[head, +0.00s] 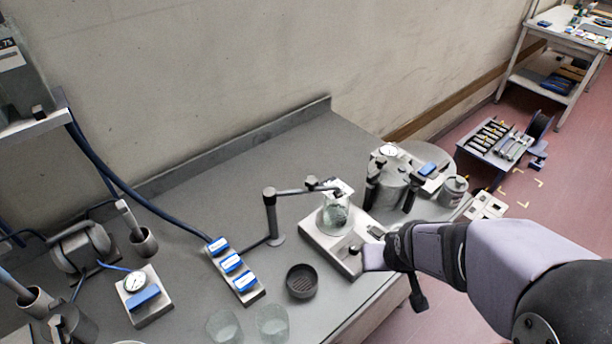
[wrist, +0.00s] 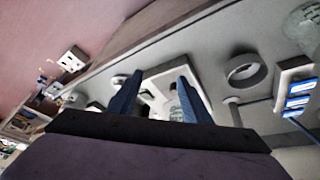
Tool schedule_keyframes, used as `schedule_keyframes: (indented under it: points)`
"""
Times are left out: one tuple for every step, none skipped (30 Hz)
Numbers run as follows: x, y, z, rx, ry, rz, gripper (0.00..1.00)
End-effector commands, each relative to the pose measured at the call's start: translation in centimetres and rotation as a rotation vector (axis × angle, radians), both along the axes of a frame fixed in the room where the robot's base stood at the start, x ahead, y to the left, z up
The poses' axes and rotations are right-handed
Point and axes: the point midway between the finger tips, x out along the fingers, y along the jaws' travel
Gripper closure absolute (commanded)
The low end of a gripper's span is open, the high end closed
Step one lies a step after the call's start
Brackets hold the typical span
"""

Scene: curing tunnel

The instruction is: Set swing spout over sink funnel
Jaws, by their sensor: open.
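The swing spout (head: 293,192) is a thin horizontal dark arm on a grey upright post (head: 271,220). Its knobbed outer end is above a glass beaker (head: 335,215), which stands on a pale base plate (head: 322,245). The sink funnel (head: 301,282) is a dark round cup with a grated inside, in front of the post; its pale ring shows in the wrist view (wrist: 262,78). The spout end is away from the funnel. My gripper (head: 374,257) is at the right side of the base plate. In the wrist view its blue fingers (wrist: 162,78) are apart, with the plate beyond them.
A blue-switched block (head: 233,271) stands left of the funnel. Clear glasses (head: 272,322) stand near the front edge. A grey canister group with a gauge (head: 389,153) stands at the back right. The bench behind the post is clear.

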Motion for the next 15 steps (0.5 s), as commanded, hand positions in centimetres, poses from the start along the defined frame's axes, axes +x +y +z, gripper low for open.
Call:
schedule_keyframes:
  points:
    - [1.9,0.5,-0.4,0.000,-0.078,0.027,0.56]
    - [3.2,0.9,-0.1,0.000,-0.133,0.042,0.56]
    - [4.8,1.4,0.3,0.002,-0.205,0.063,0.56]
    - [5.9,1.8,0.7,0.005,-0.259,0.079,0.56]
    - [7.0,2.3,1.1,0.008,-0.312,0.096,0.56]
    - [8.3,2.9,1.8,0.012,-0.384,0.118,0.56]
    - [9.3,3.4,2.4,0.016,-0.438,0.133,0.56]
    - [10.1,3.9,3.0,0.021,-0.491,0.149,0.56]
    - [11.2,4.7,3.9,0.029,-0.561,0.171,0.56]
    - [11.9,5.2,4.6,0.035,-0.612,0.187,0.56]
    - [12.5,5.8,5.2,0.042,-0.662,0.201,0.56]
    - [13.1,6.5,6.2,0.051,-0.724,0.219,0.56]
    - [13.6,7.0,6.9,0.058,-0.770,0.233,0.56]
    - [13.9,7.5,7.6,0.066,-0.813,0.244,0.56]
    - [14.3,8.1,8.5,0.077,-0.869,0.260,0.56]
